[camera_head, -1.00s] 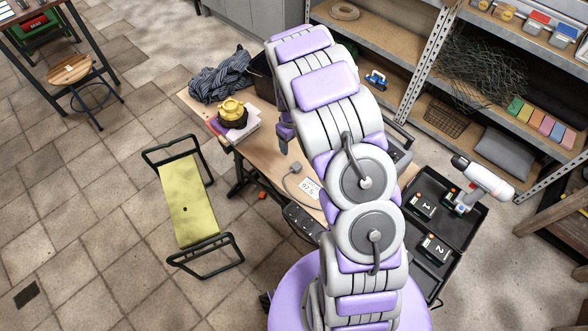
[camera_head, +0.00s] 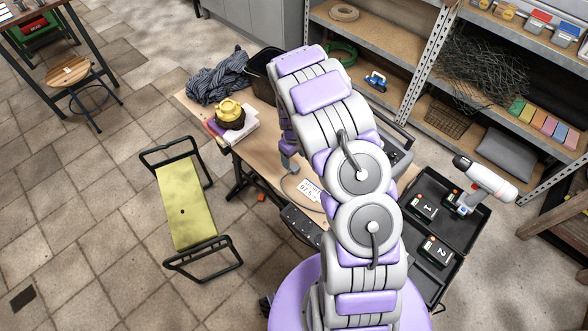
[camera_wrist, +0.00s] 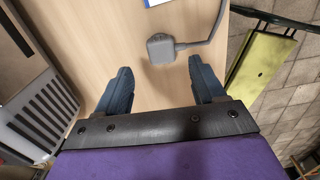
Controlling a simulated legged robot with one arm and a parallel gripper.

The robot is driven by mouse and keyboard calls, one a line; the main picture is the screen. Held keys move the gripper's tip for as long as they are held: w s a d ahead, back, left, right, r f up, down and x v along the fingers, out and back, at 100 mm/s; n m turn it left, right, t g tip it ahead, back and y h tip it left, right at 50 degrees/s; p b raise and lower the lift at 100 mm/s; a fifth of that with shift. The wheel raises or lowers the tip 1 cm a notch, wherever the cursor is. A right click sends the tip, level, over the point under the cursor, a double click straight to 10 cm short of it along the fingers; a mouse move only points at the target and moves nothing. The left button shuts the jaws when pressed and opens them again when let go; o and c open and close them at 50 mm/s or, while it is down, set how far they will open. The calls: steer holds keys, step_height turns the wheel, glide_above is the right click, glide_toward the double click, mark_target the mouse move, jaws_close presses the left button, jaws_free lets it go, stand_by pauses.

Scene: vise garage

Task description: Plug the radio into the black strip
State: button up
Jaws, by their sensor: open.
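A grey plug (camera_wrist: 161,47) with a grey cable lies on the wooden table in the wrist view. My gripper (camera_wrist: 160,67) is open. Its two dark blue fingers are spread to either side, just short of the plug, with nothing between them. In the head view my gripper (camera_head: 288,158) is low over the table and hides the plug; part of the cable shows. The black strip (camera_head: 300,226) is at the table's near edge, partly behind my arm. A grey slatted body (camera_wrist: 38,112) at the wrist view's left may be the radio; I cannot tell.
A paper tag (camera_head: 308,190) lies near the cable. An open black case (camera_head: 460,225) with batteries and a drill (camera_head: 485,182) is right. A yellow-green folding bench (camera_head: 186,205) stands left.

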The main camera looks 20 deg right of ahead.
mark_target(295, 166)
steer(key=f, duration=0.1)
steer(key=f+b, duration=0.1)
steer(key=f, duration=0.2)
steer(key=shift+s+d, duration=0.3)
steer(key=shift+s, duration=0.1)
steer(key=shift+a+f, duration=0.15)
steer(key=shift+f, duration=0.1)
steer(key=shift+a+r, duration=0.1)
steer(key=shift+a, duration=0.25)
steer(key=shift+d, duration=0.35)
steer(key=c, duration=0.6)
steer(key=shift+a, duration=0.25)
steer(key=c, duration=0.5)
